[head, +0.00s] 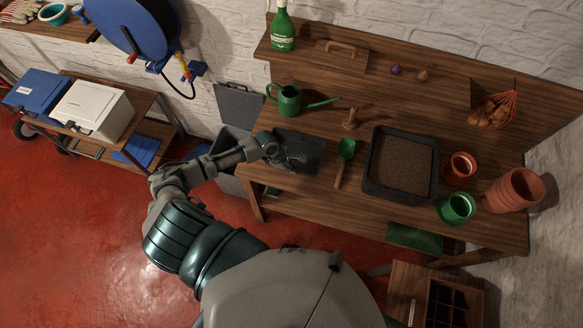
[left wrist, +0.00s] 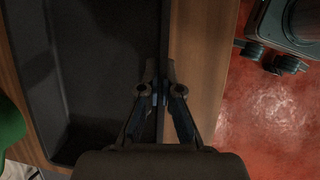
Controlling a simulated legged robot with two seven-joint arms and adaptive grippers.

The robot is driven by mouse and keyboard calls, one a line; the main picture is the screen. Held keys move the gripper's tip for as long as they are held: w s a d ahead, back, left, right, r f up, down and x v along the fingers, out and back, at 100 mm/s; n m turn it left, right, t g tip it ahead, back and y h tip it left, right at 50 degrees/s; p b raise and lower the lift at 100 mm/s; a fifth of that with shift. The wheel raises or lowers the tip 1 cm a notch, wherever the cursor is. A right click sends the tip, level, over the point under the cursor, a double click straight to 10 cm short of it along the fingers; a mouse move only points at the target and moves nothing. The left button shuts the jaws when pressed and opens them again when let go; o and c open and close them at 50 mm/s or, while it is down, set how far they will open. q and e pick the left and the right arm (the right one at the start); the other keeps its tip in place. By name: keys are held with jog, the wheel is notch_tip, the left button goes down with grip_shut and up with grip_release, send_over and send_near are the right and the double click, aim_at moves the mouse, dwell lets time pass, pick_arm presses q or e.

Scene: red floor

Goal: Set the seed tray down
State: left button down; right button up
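The seed tray is a dark, empty, shallow tray (head: 307,152) at the left front of the wooden bench. In the left wrist view its dark inside (left wrist: 85,75) fills the left part, with the rim running up the middle. My left gripper (head: 279,158) is at the tray's front left part in the head view. In the left wrist view the fingers (left wrist: 160,82) close on the tray's wall, one on each side. The tray appears level, at or very near the bench top; any small gap under it cannot be seen. My right gripper is out of view.
On the bench (head: 470,225) are a green watering can (head: 289,101), a green trowel (head: 345,155), a soil-filled tray (head: 402,162), a green pot (head: 456,208) and terracotta pots (head: 513,190). The trowel lies close to the seed tray's right. A grey bin (head: 232,150) stands left of the bench.

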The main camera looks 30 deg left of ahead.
pick_arm(q)
jog(key=shift+d, duration=0.4)
jog(key=c, duration=1.3)
grip_release()
jog(key=shift+a+f, duration=0.15)
jog(key=shift+a, duration=0.25)
jog(key=shift+s+a+r, duration=0.1)
jog(key=shift+a+r, duration=0.1)
jog(key=shift+r, duration=0.25)
jog(key=shift+p+v, duration=0.55)
jog(key=shift+v, duration=5)
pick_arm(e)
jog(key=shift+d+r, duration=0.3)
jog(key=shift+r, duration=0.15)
pick_arm(q)
jog(key=shift+d, duration=0.35)
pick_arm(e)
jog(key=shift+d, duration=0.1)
